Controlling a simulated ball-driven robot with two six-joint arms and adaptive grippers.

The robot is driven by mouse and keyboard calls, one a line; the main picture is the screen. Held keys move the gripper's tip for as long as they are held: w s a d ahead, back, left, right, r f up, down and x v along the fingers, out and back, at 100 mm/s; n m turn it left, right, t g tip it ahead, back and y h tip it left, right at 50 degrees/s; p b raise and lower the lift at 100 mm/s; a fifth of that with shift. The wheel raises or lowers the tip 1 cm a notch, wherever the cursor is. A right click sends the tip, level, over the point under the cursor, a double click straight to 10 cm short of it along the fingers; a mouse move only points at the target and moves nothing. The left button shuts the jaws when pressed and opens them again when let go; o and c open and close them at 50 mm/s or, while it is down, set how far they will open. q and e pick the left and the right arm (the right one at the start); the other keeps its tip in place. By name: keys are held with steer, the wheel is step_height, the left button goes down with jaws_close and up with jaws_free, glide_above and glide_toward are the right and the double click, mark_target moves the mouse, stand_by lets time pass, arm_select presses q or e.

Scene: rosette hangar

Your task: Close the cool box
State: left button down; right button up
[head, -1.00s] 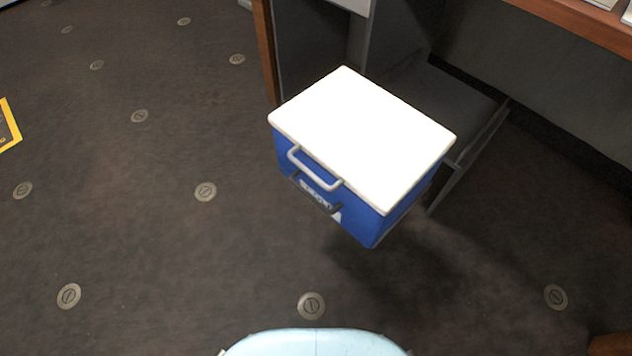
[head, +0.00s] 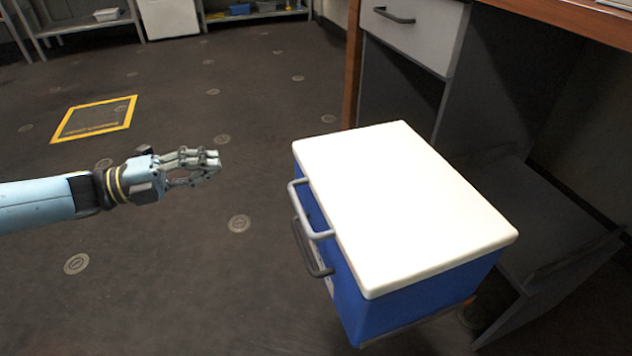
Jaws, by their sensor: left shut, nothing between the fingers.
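The cool box (head: 400,300) has a blue body and a white lid (head: 400,200). The lid lies flat on the body, and I see no gap between them. A light grey handle (head: 308,208) sits on the lid's left edge, with a dark handle (head: 308,250) on the body below it. My left gripper (head: 215,163) is shut and empty, left of the box and apart from it. My right gripper is not in view.
A desk with a white drawer (head: 412,28) and grey panels stands behind and to the right of the box. A yellow-framed floor marking (head: 95,118) lies at the left. Shelving (head: 250,14) stands at the far back. The floor left of the box is clear.

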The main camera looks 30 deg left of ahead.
arm_select(q)
steer(key=a+f, duration=0.1)
steer(key=b, duration=0.4)
glide_toward(294, 148)
steer(key=x, duration=0.6)
steer(key=shift+w+d+r, duration=0.1)
steer(key=shift+d, duration=0.05)
steer(key=shift+w+d+r, duration=0.15)
steer(key=shift+w+d, duration=0.2)
steer(key=shift+w, duration=0.05)
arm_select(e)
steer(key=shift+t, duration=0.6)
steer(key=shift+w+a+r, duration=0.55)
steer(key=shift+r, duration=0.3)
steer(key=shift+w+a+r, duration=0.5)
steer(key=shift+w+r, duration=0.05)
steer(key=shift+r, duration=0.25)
arm_select(q)
steer(key=shift+w+d, duration=0.1)
